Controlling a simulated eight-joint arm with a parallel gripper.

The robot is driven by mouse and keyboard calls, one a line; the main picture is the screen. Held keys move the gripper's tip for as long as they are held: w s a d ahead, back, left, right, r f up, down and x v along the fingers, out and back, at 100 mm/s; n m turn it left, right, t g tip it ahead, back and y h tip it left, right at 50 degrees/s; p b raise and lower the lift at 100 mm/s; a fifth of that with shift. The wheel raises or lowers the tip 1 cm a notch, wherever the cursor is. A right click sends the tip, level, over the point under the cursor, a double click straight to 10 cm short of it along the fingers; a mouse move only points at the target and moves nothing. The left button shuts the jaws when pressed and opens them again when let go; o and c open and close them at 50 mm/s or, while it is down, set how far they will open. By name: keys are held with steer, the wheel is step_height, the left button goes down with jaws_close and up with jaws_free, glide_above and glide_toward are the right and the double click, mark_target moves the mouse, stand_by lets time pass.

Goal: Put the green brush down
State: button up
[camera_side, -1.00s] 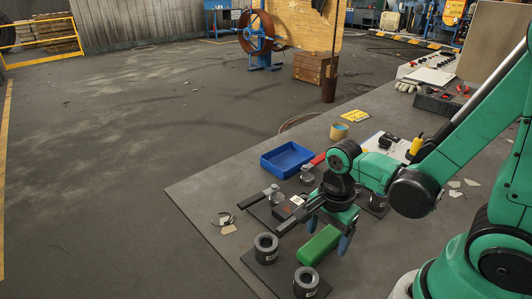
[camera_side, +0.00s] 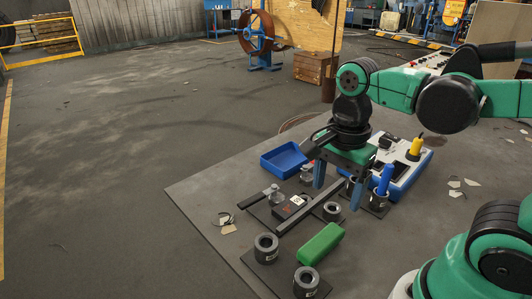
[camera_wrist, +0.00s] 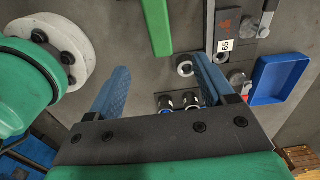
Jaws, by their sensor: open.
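The green brush (camera_side: 320,244) lies on the grey table, beside the dark cylindrical holders near the front edge. It also shows at the top of the wrist view (camera_wrist: 157,25), partly cut off by the frame. My gripper (camera_side: 338,186) is raised above the table, behind the brush and apart from it. Its blue fingers point down, spread with nothing between them. The wrist view shows the same open, empty gripper (camera_wrist: 158,70).
Dark ring holders (camera_side: 266,248) stand left of the brush, with a rail fixture (camera_side: 297,213) behind it. A blue tray (camera_side: 284,158) and a blue-and-white device (camera_side: 412,172) stand farther back. Bare table (camera_side: 400,240) lies right of the brush.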

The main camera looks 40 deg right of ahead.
steer(key=w+n+t, duration=0.1)
steer(key=n+t, duration=0.1)
steer(key=n, duration=0.4)
steer(key=w+n+t, duration=0.2)
steer(key=n, duration=0.4)
steer(key=w+n+t, duration=0.2)
steer(key=n+t, duration=0.1)
steer(key=n, duration=0.3)
steer(key=shift+w+d+r, duration=0.1)
steer(key=shift+w+r, duration=0.1)
steer(key=shift+r, duration=0.15)
steer(key=shift+o, duration=0.5)
